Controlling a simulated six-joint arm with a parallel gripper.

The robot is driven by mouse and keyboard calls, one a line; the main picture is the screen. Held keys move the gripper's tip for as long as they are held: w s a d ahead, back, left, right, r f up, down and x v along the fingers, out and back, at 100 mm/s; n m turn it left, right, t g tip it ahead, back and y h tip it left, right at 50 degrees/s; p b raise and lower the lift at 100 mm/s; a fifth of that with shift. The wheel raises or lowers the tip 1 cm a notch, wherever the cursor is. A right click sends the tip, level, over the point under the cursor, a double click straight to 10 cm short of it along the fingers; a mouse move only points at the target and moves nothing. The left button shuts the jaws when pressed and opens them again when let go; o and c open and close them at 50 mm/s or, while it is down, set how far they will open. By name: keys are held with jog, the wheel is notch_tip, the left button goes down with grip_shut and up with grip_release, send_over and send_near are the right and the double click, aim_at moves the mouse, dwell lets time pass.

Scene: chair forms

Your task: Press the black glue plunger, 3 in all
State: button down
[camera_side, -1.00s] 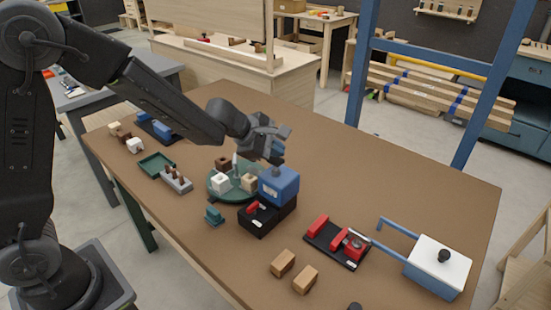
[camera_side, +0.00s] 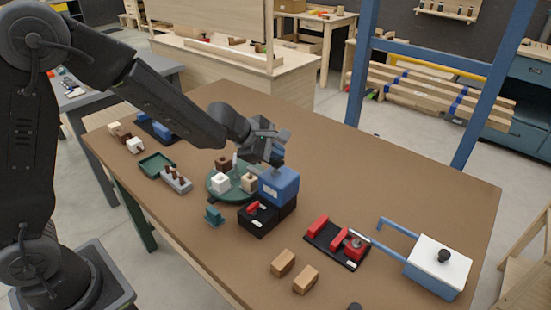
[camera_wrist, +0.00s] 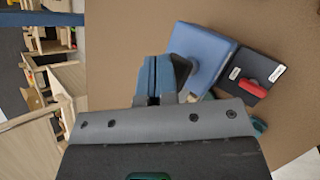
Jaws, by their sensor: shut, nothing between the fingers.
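A blue box (camera_side: 279,184) stands on a black base (camera_side: 262,218) with a red switch near the table's middle. It also shows in the wrist view (camera_wrist: 212,50). The dark plunger (camera_wrist: 187,68) rises from its top, partly hidden by my gripper. My gripper (camera_side: 276,163) is just above the top of the box, its blue fingers shut together and empty. In the wrist view the fingers (camera_wrist: 154,68) are beside or over the plunger; I cannot tell whether they touch it.
A green round turntable (camera_side: 216,188) with several blocks stands close to the left of the box. A red clamp on a black plate (camera_side: 338,249) and a white-topped blue box (camera_side: 440,262) with a black knob are to the right. Two wooden blocks (camera_side: 283,263) lie in front.

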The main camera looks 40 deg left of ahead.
aim_at(275, 162)
jog(key=shift+f, duration=0.65)
dwell(0.5)
jog(key=shift+r, duration=1.45)
jog(key=shift+r, duration=2.5)
jog(key=shift+r, duration=1.95)
